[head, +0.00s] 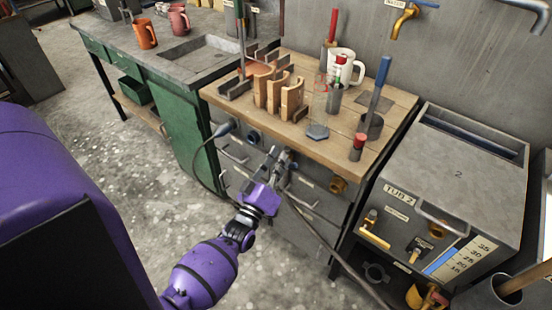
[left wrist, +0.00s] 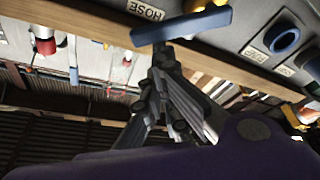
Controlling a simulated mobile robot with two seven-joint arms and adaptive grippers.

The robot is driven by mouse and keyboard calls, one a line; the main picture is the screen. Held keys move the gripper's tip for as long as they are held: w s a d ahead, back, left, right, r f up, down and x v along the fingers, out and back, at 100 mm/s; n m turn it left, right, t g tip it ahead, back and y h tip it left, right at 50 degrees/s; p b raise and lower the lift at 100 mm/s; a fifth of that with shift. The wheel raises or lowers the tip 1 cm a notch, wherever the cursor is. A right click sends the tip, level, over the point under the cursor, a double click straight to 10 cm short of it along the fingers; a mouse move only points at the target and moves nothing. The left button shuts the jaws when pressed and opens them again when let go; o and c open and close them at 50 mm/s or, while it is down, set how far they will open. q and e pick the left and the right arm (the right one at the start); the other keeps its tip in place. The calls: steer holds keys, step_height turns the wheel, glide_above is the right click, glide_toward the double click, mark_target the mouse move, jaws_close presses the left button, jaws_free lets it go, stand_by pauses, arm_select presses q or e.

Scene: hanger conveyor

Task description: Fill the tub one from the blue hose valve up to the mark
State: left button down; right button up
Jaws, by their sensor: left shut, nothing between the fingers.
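My left gripper (head: 272,162) is at the front of the wooden-topped bench, among the fittings under its edge. Its fingers are shut and empty. In the left wrist view the fingertips (left wrist: 163,58) are just below a blue lever handle (left wrist: 182,25) near a label reading HOSE; I cannot tell whether they touch. A dark hose (head: 335,255) runs from near the gripper down to the right. No tub labelled one is readable; the tub in view (head: 455,175) is labelled TUB 2. My right gripper is not in view.
The bench top (head: 225,97) holds wooden blocks, a white mug (head: 346,66) and upright tools. A brass fitting (head: 338,186) is on the bench front. Tub 2's scale (head: 470,255) faces front, beside taps. Floor (head: 120,165) at left is clear.

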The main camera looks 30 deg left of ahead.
mark_target(295, 167)
arm_select(q)
steer(key=d+f+m+h+b, duration=0.1)
steer(key=m, duration=0.1)
steer(key=d+m+h+b, duration=0.1)
steer(key=m, duration=0.2)
steer(key=d+f+m+h+b, duration=0.1)
steer(key=m, duration=0.1)
steer(key=shift+s+f+m+t, duration=0.15)
steer(key=shift+f+m+t, duration=0.15)
steer(key=shift+m+t, duration=0.1)
steer(key=shift+d+f+m+h+b, duration=0.3)
steer(key=shift+m+h, duration=0.4)
steer(key=shift+m, duration=0.3)
